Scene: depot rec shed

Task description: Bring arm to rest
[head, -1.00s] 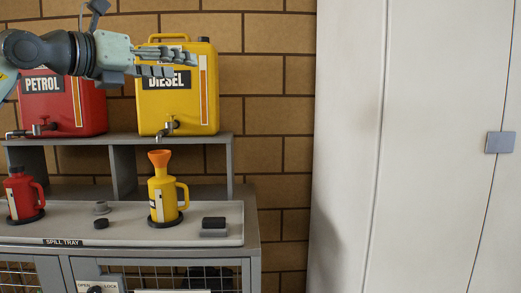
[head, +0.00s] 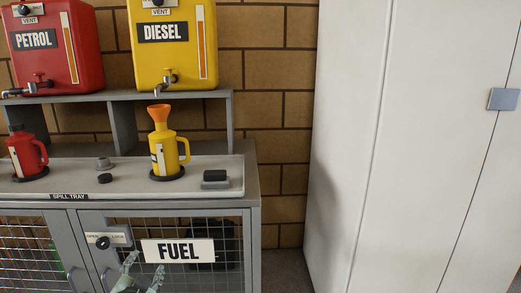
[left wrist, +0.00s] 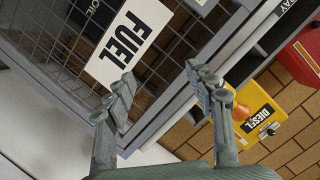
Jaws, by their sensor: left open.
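My left gripper (head: 140,277) is low at the bottom edge of the head view, in front of the mesh cabinet door (head: 222,226). Its fingers are apart and nothing is between them. In the left wrist view the open fingers (left wrist: 158,100) frame the cabinet's grey edge, with the white FUEL sign (left wrist: 128,42) beyond them. I cannot tell from the views how far the fingertips are from the door. The rest of my left arm is out of the head view. My right gripper is not in view.
A spill tray (head: 130,182) tops the cabinet, with a yellow jug (head: 163,152) holding an orange funnel (head: 160,116), and a red jug (head: 27,155). Petrol (head: 58,45) and diesel (head: 174,45) containers stand on the shelf above. A tall white cabinet (head: 410,150) stands right.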

